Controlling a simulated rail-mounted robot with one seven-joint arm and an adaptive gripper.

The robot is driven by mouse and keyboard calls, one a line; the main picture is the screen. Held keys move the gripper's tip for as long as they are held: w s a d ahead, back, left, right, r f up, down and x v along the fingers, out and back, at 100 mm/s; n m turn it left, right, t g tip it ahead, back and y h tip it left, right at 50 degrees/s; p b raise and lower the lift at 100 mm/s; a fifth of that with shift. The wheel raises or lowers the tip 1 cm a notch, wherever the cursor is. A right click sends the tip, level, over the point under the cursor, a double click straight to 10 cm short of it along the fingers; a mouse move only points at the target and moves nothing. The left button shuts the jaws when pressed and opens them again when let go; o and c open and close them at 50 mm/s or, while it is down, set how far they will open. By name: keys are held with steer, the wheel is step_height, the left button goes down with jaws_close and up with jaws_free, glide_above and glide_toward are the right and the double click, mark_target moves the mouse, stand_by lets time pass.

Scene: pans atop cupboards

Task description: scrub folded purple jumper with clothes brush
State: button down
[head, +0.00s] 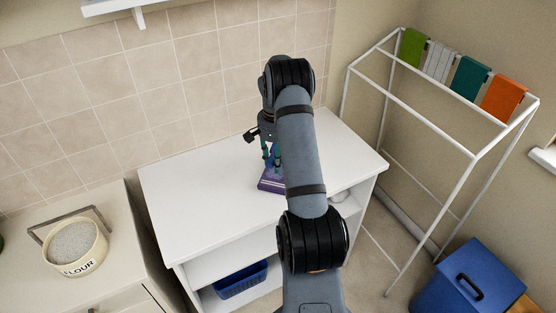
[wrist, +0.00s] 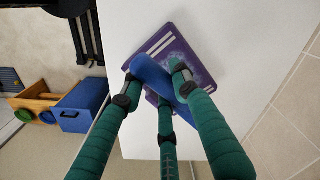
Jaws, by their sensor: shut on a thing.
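In the head view the jumper (head: 268,184) is partly hidden by my arm. My gripper (wrist: 157,88), with green padded fingers, is shut on the blue clothes brush (wrist: 148,72) right over the jumper. In the head view my gripper (head: 271,158) points down at the jumper. The brush's underside is hidden, so I cannot tell whether it touches the cloth.
The white cupboard top (head: 205,185) is otherwise clear. A blue basket (head: 242,279) sits on its shelf. A flour tub (head: 75,246) stands on the left counter. A white drying rack (head: 430,115) with several cloths and a blue bin (head: 465,280) stand at right. A tiled wall is behind.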

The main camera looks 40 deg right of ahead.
steer(key=shift+f, duration=0.1)
steer(key=b, duration=0.5)
glide_above(275, 181)
step_height(275, 181, down, 5)
steer(key=shift+w+d+r, duration=0.1)
steer(key=shift+d+r, duration=0.05)
steer(key=shift+f+b, duration=0.5)
steer(key=shift+f, duration=0.05)
stand_by(0.3)
